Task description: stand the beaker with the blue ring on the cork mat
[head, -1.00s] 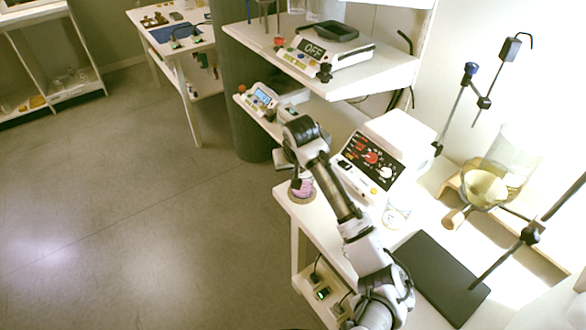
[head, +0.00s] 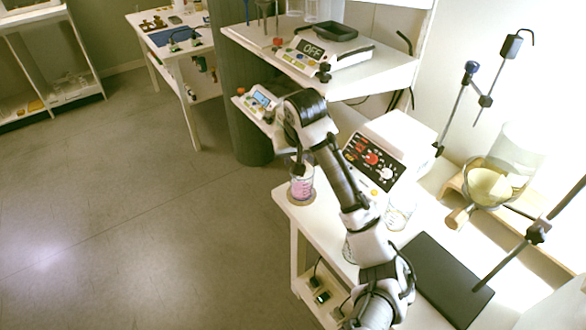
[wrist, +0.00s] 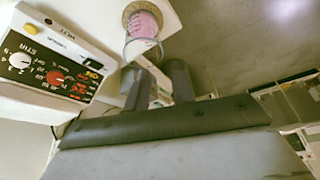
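A glass beaker with pink contents (head: 302,187) stands upright on a round cork mat (head: 301,202) at the bench's near left corner. It also shows at the top of the wrist view (wrist: 144,22), its rim towards my fingertips, with the cork mat (wrist: 131,9) around its base. I cannot make out a blue ring on it. My gripper (head: 299,167) is by the beaker's top in the head view. In the wrist view its dark fingers (wrist: 159,70) are apart, with no object clearly gripped between them. A clear beaker (head: 398,214) stands farther right on the bench.
A white instrument with a red-and-black panel (head: 370,162) stands right of the beaker, close to my arm; it fills the left of the wrist view (wrist: 55,60). A shelf with a balance (head: 315,50) overhangs behind.

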